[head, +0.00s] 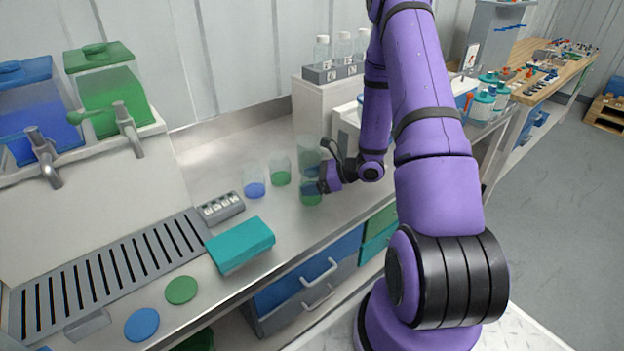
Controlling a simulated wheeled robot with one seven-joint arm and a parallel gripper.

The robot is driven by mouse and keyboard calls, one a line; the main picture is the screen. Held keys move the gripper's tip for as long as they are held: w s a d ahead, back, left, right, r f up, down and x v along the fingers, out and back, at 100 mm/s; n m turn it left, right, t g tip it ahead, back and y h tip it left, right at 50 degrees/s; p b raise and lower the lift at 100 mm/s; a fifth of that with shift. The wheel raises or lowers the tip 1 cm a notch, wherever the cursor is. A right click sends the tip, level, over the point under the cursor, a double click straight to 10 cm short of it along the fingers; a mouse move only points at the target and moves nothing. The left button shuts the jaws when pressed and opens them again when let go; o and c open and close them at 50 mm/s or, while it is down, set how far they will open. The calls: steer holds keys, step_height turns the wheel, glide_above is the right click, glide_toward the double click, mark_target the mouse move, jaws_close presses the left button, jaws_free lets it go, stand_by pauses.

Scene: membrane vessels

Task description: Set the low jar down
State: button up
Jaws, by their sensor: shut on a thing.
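My gripper (318,186) is shut on a clear low jar with green in its bottom (311,199), near the front part of the steel counter (225,158). The fingers come from the right and partly hide the jar. The jar looks upright and close to the counter; I cannot tell whether its base touches it. A taller clear vessel (307,150) with some blue low in it stands right behind, overlapping the held jar in the picture.
A clear jar with blue (254,183) and one with green (280,172) stand left of my gripper. A teal block (240,245), a grey button box (221,208) and a drain grate (110,273) lie further left. A white cabinet (323,107) with bottles stands behind.

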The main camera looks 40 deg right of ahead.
steer(key=shift+f, duration=0.25)
steer(key=shift+f, duration=0.15)
steer(key=o, duration=1.1)
